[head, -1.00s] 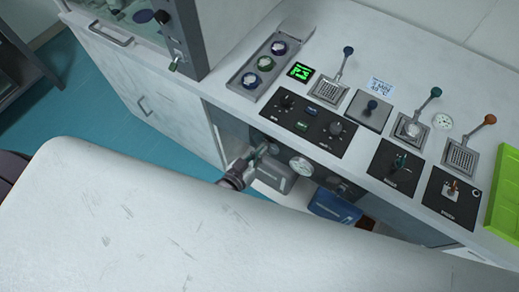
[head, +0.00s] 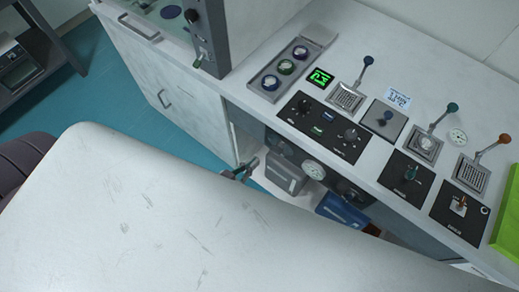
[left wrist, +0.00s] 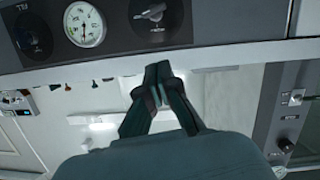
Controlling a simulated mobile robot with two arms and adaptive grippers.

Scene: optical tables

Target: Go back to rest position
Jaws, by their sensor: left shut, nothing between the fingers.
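My left gripper (head: 241,171) shows small in the head view, just past the far edge of the large white scratched surface that fills the lower picture. Its arm is hidden below that edge. In the left wrist view the left gripper (left wrist: 158,72) has its dark fingers together at the tips, with nothing between them. It points toward the lower edge of a dark panel with a gauge (left wrist: 84,24) and a black knob (left wrist: 152,12). I cannot tell whether it touches the panel. My right gripper is not in view.
The white bench (head: 440,92) bears control panels, levers, a green display (head: 320,77) and a tray of round knobs (head: 283,70). A grey box (head: 286,177) and a blue box (head: 341,211) sit under it. Teal floor (head: 115,90) is clear at left.

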